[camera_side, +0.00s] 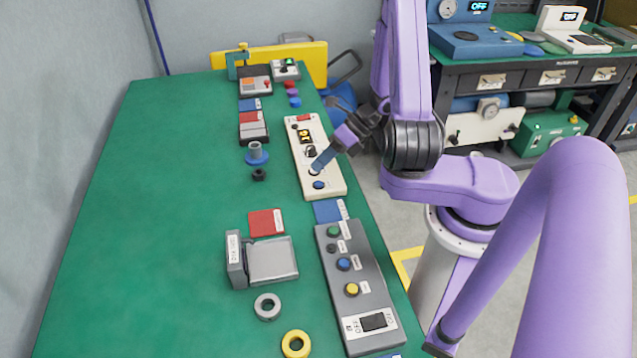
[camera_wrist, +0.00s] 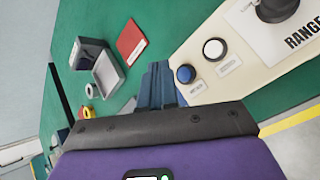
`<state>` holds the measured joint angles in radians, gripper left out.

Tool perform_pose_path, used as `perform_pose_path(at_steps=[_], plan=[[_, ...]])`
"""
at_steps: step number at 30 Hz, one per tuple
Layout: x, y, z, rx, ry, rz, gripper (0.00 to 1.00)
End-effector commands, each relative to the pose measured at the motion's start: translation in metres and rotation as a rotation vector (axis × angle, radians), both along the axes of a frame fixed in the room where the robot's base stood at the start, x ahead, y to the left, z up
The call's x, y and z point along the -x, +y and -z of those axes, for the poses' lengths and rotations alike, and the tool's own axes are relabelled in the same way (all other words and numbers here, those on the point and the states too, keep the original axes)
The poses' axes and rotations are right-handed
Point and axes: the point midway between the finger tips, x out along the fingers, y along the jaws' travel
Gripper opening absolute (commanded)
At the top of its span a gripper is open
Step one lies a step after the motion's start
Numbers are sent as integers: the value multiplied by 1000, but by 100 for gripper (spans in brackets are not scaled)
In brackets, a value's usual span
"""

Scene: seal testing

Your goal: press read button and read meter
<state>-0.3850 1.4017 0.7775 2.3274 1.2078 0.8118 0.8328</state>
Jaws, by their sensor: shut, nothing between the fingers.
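A cream meter panel (camera_side: 336,190) lies along the right side of the green table. The wrist view shows the panel's blue button (camera_wrist: 186,73), white button (camera_wrist: 214,49) and black knob (camera_wrist: 277,8) beside the word RANGE. The small button labels are unreadable. My gripper (camera_side: 316,170) is shut and empty, its blue fingertips over the panel near the white button. I cannot tell whether they touch it.
A grey button box (camera_side: 372,289) with an OFF/ON switch lies nearer the camera. A grey open-lidded box (camera_side: 271,262), red pad (camera_side: 266,222), grey ring (camera_side: 267,306) and yellow ring (camera_side: 296,344) lie left of it. The table's left side is clear.

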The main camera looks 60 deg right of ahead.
Motion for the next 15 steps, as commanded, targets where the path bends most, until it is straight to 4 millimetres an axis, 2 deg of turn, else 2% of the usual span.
perform_pose_path(at_steps=[7, 15], plan=[[0, 0, -21, 1, -2, -1, 0], [0, 0, -26, -1, 0, 0, 0]])
